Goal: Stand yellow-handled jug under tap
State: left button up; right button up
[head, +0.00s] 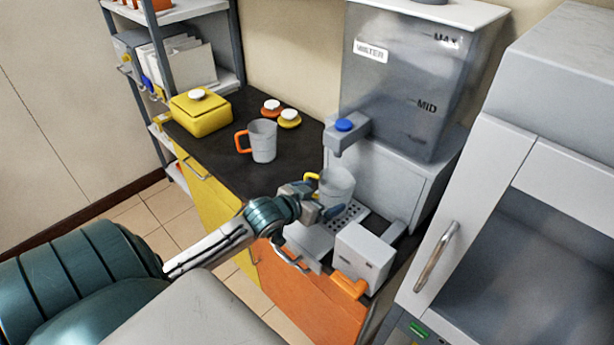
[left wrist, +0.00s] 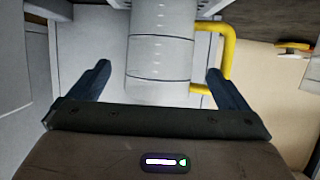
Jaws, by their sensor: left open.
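My left gripper (head: 325,205) is open at the jug. In the left wrist view the jug (left wrist: 160,60) is between my two spread fingers (left wrist: 158,85), with a gap on each side. Its yellow handle (left wrist: 229,55) is on the right, close to the right finger. The jug's base is partly hidden by my gripper in the head view. My right gripper is not in view.
A clear water tank (head: 410,85) stands above the tap. An orange-handled jug (head: 263,142) and a yellow box (head: 200,112) are on the dark counter (head: 220,155). A white box with an orange lever (head: 363,255) is right of the drip tray. A cabinet (head: 470,190) is farther right.

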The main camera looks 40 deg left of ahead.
pick_arm(q)
jog(key=v, duration=0.6)
